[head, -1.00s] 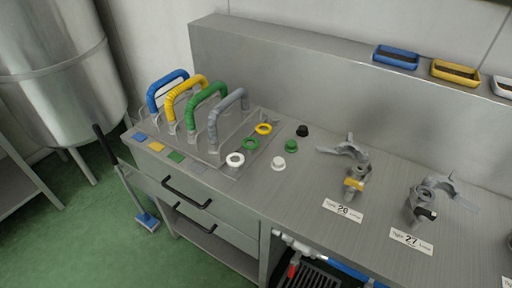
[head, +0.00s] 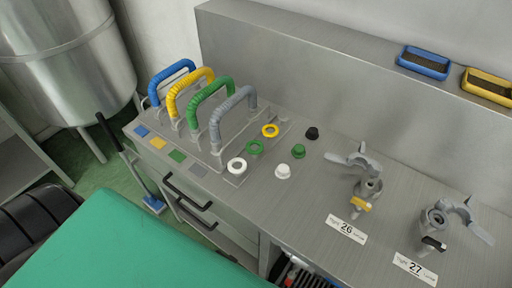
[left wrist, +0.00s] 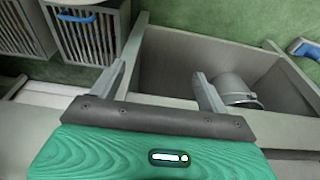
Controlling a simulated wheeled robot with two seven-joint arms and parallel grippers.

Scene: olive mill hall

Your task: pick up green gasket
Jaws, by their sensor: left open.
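The green gasket (head: 255,147), a flat ring, lies on the steel counter in the head view. It lies between a yellow ring (head: 270,130) and a white ring (head: 237,166), just right of the grey-wrapped handle. No gripper is near it in the head view. My left gripper (left wrist: 162,84) shows in the left wrist view, fingers apart with nothing between them. It is over the floor and a grey open-topped compartment. The gasket is not in the left wrist view. My right gripper is in neither view.
Blue, yellow, green and grey wrapped handles (head: 210,100) stand left of the rings. Black, green (head: 299,151) and white caps lie right of them. Two valve fittings (head: 367,187) stand further right. The left wrist view shows a metal bucket (left wrist: 232,88) and slatted crates (left wrist: 84,36).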

